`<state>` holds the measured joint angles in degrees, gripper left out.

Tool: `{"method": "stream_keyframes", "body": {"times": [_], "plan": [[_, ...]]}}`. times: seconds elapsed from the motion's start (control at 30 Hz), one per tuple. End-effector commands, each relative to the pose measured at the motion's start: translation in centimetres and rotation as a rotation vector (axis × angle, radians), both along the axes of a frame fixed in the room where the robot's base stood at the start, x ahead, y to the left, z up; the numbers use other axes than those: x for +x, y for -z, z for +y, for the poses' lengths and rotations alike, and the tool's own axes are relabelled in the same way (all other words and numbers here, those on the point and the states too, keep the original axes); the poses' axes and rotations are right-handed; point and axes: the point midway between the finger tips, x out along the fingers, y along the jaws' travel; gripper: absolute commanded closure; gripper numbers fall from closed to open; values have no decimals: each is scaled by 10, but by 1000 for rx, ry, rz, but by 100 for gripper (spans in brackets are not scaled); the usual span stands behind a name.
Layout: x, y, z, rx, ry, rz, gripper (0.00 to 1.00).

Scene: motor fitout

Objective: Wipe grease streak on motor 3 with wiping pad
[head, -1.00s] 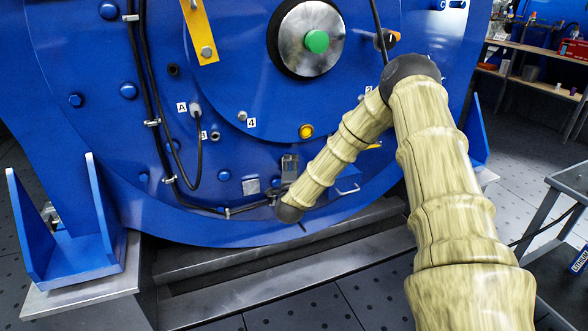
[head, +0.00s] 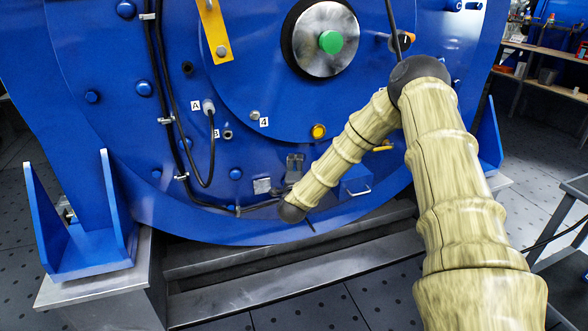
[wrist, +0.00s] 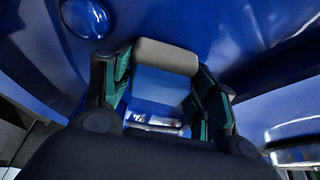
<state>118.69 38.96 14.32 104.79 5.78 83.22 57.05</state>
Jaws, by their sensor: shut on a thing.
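The large blue motor housing (head: 330,110) fills the head view. My arm reaches across its lower right front, and its far end hides my gripper there. In the wrist view my gripper (wrist: 165,84) has teal-lined fingers shut on a block with a pale grey edge and a blue face, apparently the wiping pad (wrist: 166,56). Blue motor surface (wrist: 200,25) lies close beyond the pad; I cannot tell whether they touch. A short dark mark (head: 310,227) shows on the lower rim beside the arm's end; I cannot tell whether it is the grease streak.
A black cable (head: 210,150) and a small blue box with a handle (head: 357,184) are on the motor's lower front. A blue foot bracket (head: 85,235) stands at left. Steel rails (head: 270,285) run below. A cart (head: 568,230) stands at right.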

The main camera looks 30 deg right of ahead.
Motion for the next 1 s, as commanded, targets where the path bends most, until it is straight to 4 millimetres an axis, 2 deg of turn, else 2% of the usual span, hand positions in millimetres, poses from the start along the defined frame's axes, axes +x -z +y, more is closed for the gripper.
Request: {"method": "stream_keyframes", "body": {"times": [0.3,0.57,1.0], "plan": [[-4,-2,-24,-1,4,-3,61],[-6,-2,-31,-2,4,-4,60],[-14,-2,-58,0,4,-2,61]]}}
